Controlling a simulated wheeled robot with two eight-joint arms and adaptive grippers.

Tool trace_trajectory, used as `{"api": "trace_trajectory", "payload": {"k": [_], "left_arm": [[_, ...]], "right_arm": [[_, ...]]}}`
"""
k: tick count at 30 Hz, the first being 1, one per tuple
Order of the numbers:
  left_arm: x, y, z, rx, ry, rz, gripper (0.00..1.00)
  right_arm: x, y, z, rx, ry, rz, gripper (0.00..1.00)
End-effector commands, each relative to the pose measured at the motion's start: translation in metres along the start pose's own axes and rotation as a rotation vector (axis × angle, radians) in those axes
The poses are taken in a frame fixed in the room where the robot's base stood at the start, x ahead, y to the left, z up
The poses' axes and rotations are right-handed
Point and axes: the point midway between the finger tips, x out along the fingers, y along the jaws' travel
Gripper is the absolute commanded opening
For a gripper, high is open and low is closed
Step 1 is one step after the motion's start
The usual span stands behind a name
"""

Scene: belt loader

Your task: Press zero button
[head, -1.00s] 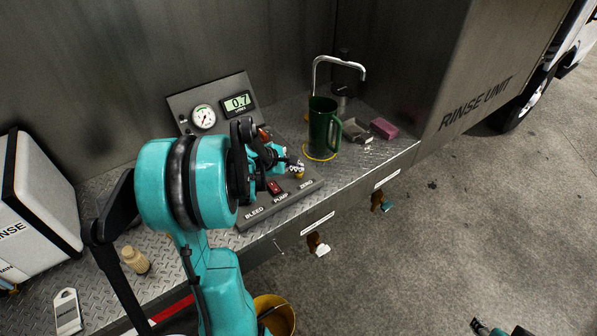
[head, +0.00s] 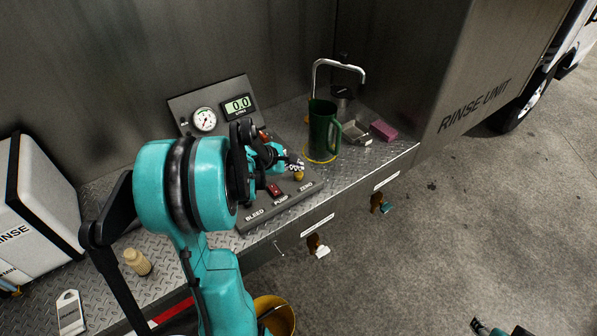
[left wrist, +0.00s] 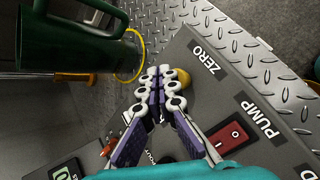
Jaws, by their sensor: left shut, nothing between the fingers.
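The control panel (head: 262,209) carries the labels BLEED, PUMP and ZERO. The yellow zero button (head: 298,176) sits by the ZERO label; in the left wrist view the button (left wrist: 183,77) is partly hidden behind my fingertips. My left gripper (head: 294,165) is shut and empty, just above and beside the button. In the left wrist view its fingertips (left wrist: 160,86) are together, very close to the button; I cannot tell whether they touch it. The display (head: 237,106) reads 0.0. The red pump switch (head: 273,189) is nearer the panel's middle.
A green jug (head: 322,130) stands in a yellow ring under the tap (head: 338,66). A metal tray (head: 356,133) and a pink sponge (head: 384,131) lie to its right. A gauge (head: 204,119) is beside the display. A beige bottle (head: 138,262) stands at the left.

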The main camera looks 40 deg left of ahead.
Motion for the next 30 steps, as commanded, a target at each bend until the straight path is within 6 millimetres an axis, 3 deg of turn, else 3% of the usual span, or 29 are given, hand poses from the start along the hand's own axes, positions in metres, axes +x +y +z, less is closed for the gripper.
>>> {"api": "trace_trajectory", "payload": {"k": [10,24,30], "left_arm": [[-0.002,0.001,0.001,0.0,0.0,0.0,0.0],[-0.033,0.024,0.024,0.0,0.0,0.0,0.0],[-0.035,0.025,0.025,0.0,0.0,0.0,0.0]], "right_arm": [[-0.002,0.0,-0.001,0.0,0.0,0.0,0.42],[-0.03,0.0,-0.021,0.0,0.0,0.0,0.42],[-0.031,0.0,-0.022,0.0,0.0,0.0,0.42]]}}
